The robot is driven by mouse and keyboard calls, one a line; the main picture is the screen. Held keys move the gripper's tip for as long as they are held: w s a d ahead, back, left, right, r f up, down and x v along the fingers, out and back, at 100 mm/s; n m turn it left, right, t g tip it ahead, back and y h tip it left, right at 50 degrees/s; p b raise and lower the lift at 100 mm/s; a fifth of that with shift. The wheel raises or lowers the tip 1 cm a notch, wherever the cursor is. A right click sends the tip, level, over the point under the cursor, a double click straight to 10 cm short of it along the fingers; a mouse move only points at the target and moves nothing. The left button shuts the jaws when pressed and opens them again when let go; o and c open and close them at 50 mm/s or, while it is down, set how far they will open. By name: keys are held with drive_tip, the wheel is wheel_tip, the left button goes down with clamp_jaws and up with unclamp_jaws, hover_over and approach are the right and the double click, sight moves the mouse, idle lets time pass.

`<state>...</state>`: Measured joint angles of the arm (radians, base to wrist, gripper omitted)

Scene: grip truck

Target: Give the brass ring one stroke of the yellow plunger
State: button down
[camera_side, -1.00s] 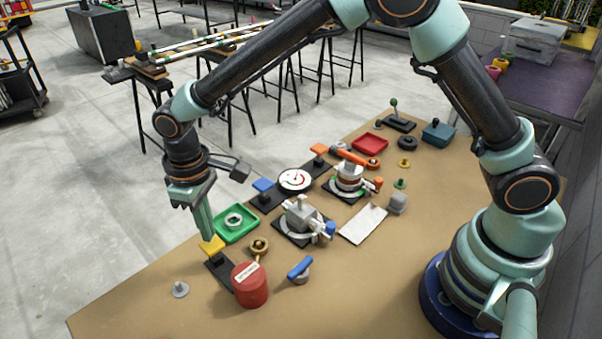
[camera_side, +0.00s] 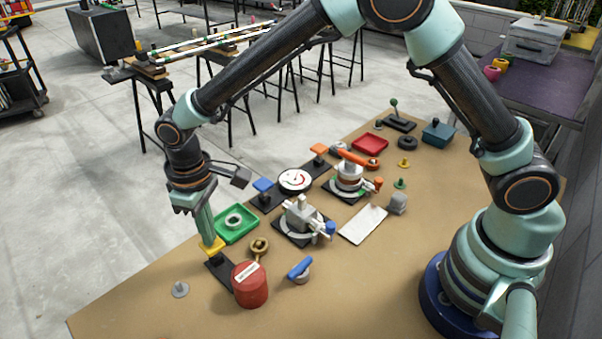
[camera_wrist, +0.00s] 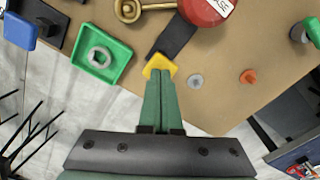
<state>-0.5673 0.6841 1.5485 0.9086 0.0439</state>
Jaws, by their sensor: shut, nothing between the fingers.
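The yellow plunger (camera_side: 213,247) is a square yellow pad at the far end of a black base plate; it also shows in the wrist view (camera_wrist: 160,66). A red canister (camera_side: 250,287) with a white label stands at the plate's other end. The brass ring (camera_side: 259,244) lies on the table beside the canister, at the end of a brass-coloured spout; the wrist view shows the ring (camera_wrist: 128,9) at the top edge. My gripper (camera_side: 210,238) is shut and empty, pointing down, its fingertips on the yellow pad and hiding part of it.
A green tray (camera_side: 252,226) holding a grey ring sits close to my gripper. A grey knobbed piece (camera_side: 180,290) and a blue-handled piece (camera_side: 300,268) stand near the canister. Clamps and a dial gauge (camera_side: 295,180) lie farther back. The table's front left is mostly clear.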

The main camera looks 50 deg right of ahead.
drive_tip(key=shift+f, duration=1.45)
drive_tip(key=shift+r, duration=2)
drive_tip(key=shift+r, duration=0.1)
drive_tip(key=shift+r, duration=2.45)
